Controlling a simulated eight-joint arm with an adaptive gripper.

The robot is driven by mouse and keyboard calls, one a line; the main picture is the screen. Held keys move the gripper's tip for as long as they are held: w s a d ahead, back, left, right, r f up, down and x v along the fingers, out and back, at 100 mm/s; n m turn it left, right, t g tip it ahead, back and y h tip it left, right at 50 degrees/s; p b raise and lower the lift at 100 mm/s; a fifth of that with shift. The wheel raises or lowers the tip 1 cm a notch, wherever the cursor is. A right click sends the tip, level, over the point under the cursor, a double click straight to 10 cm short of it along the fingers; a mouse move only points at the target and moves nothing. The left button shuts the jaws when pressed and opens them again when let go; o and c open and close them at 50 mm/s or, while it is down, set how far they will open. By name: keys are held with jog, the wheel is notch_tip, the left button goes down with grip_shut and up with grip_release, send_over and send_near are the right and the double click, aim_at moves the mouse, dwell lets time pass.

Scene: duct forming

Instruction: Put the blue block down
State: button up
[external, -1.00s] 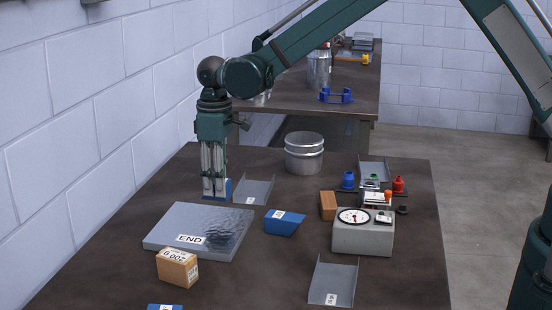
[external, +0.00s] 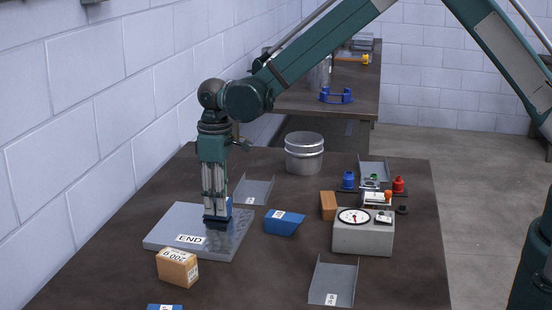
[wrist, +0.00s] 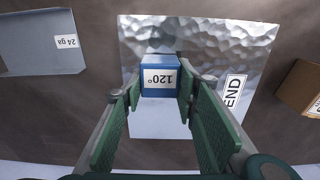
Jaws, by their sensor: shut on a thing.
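My gripper (external: 217,222) is shut on a blue block (wrist: 159,62) with a white "120°" label, seen between the fingers in the wrist view; in the external view the fingers hide most of it. My gripper points down over the grey metal plate (external: 175,220) marked "END". The plate also shows in the wrist view (wrist: 215,50), part dimpled and part smooth. The block is at or just above the plate; I cannot tell whether it touches. A second blue block (external: 284,223) lies on the table right of the plate, and another (external: 163,307) is at the bottom edge.
A tan box (external: 177,268) stands in front of the plate. A grey channel (external: 253,191) lies behind it, another (external: 334,282) at front right.

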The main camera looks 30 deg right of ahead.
jog(key=shift+f, duration=0.2)
jog(key=o, duration=1.1)
jog(key=shift+c, duration=0.2)
jog(key=shift+r, duration=0.1)
notch_tip(320, 180, up, 12)
dwell(0.7)
